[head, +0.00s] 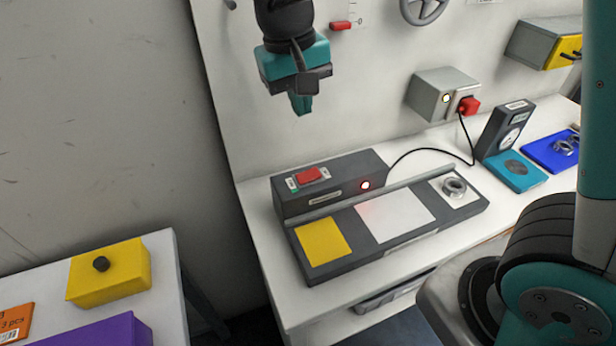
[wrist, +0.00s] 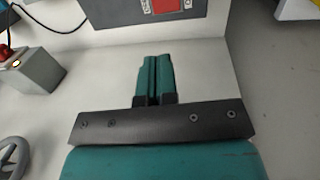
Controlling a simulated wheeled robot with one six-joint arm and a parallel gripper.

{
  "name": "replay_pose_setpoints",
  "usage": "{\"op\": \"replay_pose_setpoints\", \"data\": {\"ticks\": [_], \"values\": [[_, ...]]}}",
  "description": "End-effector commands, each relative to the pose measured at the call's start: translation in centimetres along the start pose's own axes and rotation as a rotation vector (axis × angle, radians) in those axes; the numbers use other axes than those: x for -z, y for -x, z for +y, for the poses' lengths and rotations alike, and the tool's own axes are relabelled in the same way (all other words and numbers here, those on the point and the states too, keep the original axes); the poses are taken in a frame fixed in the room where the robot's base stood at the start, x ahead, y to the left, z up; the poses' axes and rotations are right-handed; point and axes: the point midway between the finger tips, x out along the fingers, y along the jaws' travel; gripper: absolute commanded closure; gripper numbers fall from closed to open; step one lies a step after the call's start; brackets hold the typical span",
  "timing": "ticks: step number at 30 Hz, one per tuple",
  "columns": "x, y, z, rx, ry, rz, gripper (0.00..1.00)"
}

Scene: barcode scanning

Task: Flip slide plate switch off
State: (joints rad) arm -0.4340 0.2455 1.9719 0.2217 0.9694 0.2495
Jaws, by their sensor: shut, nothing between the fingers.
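A red rocker switch (head: 310,174) sits in a light plate on top of the dark box at the back of the slide plate station (head: 405,238). A small red lamp (head: 365,185) glows on the front of that box. My gripper (head: 302,104) hangs above and behind the box, pointing down, its teal fingers shut and empty. It is apart from the switch. In the wrist view the shut fingers (wrist: 154,58) point toward the red switch (wrist: 166,6), which is partly cut off at the top edge. Which way the rocker is tilted is hard to tell.
The station has a yellow pad (head: 323,241), a white plate and a metal ring (head: 453,187). A grey box (head: 440,92) with a red plug (head: 468,106) and black cable is on the wall. A yellow box (head: 109,273) stands on the left table. Space above the station is clear.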

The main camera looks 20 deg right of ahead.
Motion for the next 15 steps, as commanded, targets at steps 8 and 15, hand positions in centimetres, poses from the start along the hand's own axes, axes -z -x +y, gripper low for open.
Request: {"op": "replay_pose_setpoints", "data": {"ticks": [8,15], "values": [[-0.04,0.15,0.39,-0.002,-0.005,-0.001,1.0],[-0.06,-0.27,0.39,-0.003,-0.005,-0.004,1.0]]}}
